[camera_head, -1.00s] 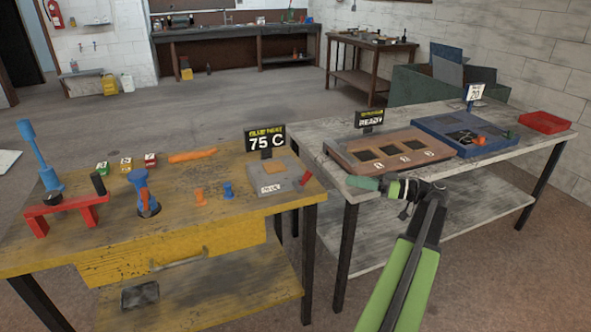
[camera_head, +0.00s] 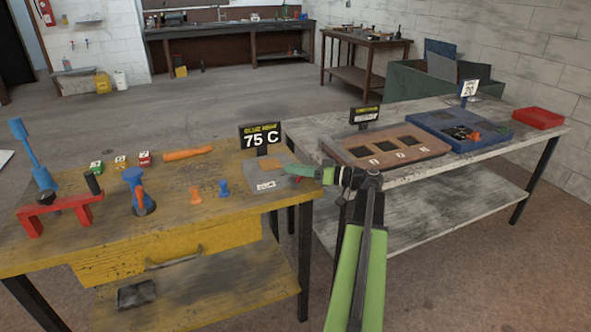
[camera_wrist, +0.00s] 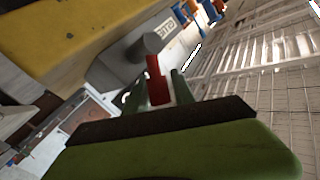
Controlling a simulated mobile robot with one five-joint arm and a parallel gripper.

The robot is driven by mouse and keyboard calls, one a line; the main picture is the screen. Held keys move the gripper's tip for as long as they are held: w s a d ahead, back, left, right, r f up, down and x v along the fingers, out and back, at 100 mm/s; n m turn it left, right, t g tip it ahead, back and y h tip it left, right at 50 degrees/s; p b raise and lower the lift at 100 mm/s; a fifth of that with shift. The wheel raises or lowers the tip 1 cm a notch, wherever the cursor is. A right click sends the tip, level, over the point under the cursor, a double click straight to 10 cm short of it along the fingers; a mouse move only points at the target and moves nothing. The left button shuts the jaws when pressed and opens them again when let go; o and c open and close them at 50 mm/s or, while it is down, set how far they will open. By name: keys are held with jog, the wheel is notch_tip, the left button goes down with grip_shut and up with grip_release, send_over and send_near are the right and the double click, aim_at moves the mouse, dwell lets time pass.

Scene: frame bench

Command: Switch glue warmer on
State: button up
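The glue warmer (camera_head: 252,172) is a grey box on the right end of the yellow bench, with a brown patch on top. Its sign (camera_head: 260,138) reads 75 C. My gripper (camera_head: 297,171) is at the warmer's right side and hides its red lever in the head view. In the wrist view the red lever (camera_wrist: 157,82) stands out from a grey round pivot (camera_wrist: 151,43) on the warmer (camera_wrist: 118,68). The green fingers (camera_wrist: 158,92) are apart, one on each side of the lever's end. I cannot tell whether they touch it.
The yellow bench (camera_head: 110,250) also holds a red stand (camera_head: 60,212), blue tools, small coloured boxes and an orange tool (camera_head: 188,153). The grey bench (camera_head: 460,170) at right carries a brown tray (camera_head: 420,150), a blue tray (camera_head: 430,120) and a red tray (camera_head: 538,118).

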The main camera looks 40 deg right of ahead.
grip_shut()
jog(key=shift+f, duration=0.15)
